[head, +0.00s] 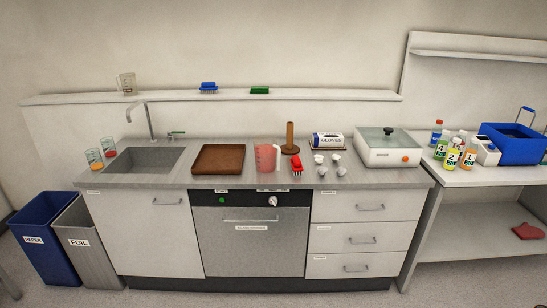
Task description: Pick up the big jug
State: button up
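A pink-red, see-through jug (266,158) with a pale handle on its right stands upright on the grey counter (225,182), just right of a brown tray. It looks like the larger of two jugs. A clear jug (127,84) with dark markings stands on the wall shelf above the sink, at the left. My gripper is not in view.
A sink (145,159) lies left. Bottles and a blue crate (515,147) stand right.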

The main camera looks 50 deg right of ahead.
aim_at(266, 146)
jog(key=u, duration=0.05)
jog(key=i, duration=1)
jog(key=z, duration=0.05)
